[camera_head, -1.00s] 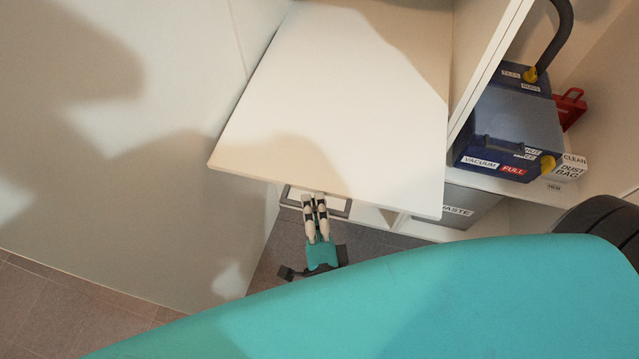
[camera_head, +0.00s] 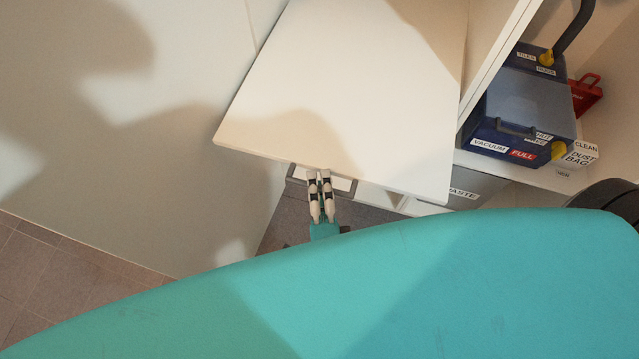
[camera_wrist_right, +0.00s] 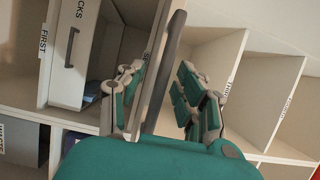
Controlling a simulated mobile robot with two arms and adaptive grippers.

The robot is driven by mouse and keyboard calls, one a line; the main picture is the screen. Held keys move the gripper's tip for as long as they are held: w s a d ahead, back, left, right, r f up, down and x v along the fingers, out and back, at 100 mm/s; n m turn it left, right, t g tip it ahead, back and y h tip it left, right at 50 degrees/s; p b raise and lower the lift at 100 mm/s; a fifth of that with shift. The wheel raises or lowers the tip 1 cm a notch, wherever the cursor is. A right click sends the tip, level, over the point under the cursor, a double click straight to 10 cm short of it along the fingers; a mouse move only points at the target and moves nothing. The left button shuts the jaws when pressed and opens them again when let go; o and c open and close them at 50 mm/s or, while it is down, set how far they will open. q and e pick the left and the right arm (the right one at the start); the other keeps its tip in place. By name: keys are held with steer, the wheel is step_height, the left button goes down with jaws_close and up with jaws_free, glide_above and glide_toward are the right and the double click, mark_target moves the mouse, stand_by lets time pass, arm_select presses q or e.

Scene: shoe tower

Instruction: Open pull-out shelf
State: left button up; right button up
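The pull-out shelf is a wide white board (camera_head: 340,100) in the head view. It stands well out from the cabinet, its front edge toward me. A grey handle (camera_head: 292,174) shows beneath that edge, partly hidden by the board. My right gripper (camera_head: 319,176) is at the front edge, at the handle. In the right wrist view a dark grey bar (camera_wrist_right: 170,50) passes between the fingers of my right gripper (camera_wrist_right: 160,80). The fingers look spread wider than the bar; contact is unclear. My left gripper is not in view.
A blue vacuum box (camera_head: 520,100) and a dust bag box (camera_head: 575,160) stand on the cabinet shelf at right. A grey waste bin (camera_head: 475,188) is below. A pale wall (camera_head: 110,130) borders the left. White open compartments (camera_wrist_right: 205,60) show in the wrist view.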

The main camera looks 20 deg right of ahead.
steer(key=v, duration=0.7)
steer(key=shift+s, duration=0.45)
steer(key=shift+f, duration=0.1)
